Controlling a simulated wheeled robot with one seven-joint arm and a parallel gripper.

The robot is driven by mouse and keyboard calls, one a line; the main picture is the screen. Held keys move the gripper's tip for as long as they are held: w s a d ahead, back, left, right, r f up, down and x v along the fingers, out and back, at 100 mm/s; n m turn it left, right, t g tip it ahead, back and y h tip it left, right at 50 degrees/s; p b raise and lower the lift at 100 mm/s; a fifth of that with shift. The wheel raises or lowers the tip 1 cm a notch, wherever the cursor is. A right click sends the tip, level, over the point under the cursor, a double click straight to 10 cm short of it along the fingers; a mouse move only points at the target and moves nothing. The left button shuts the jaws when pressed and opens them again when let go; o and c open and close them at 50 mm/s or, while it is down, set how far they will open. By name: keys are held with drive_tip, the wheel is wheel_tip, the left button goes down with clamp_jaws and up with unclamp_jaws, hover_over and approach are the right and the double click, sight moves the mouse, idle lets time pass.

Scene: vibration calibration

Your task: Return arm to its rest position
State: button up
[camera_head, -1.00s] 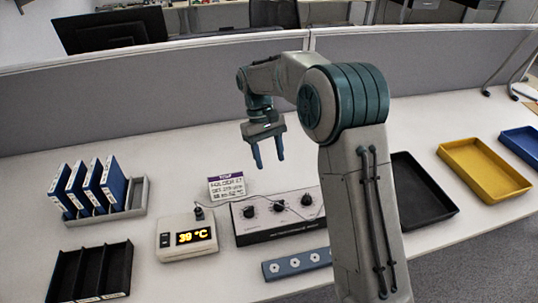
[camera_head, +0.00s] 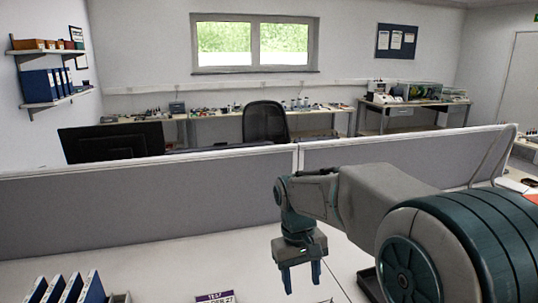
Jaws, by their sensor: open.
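My gripper (camera_head: 301,278) hangs pointing down over the white table (camera_head: 185,262), in front of the grey partition. Its two blue fingers are apart and nothing is between them. My arm reaches in from the right side of the view, bent at the elbow. The gripper is apart from the things on the table.
Blue binders (camera_head: 70,290) stand at the lower left. The top of a small sign (camera_head: 215,297) shows at the bottom edge. The grey partition (camera_head: 120,210) runs behind the table. A monitor (camera_head: 110,143) and a chair (camera_head: 266,122) are beyond it.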

drive_tip(key=s+d+m+t, duration=0.2)
drive_tip(key=s+d, duration=0.2)
drive_tip(key=s, duration=0.3)
drive_tip(key=s+d+m+t+y, duration=0.1)
drive_tip(key=s+d, duration=0.3)
drive_tip(key=s, duration=0.4)
drive_tip(key=shift+s+f+m+t, duration=0.25)
drive_tip(key=shift+f+m+t, duration=0.15)
drive_tip(key=shift+f+t, duration=0.1)
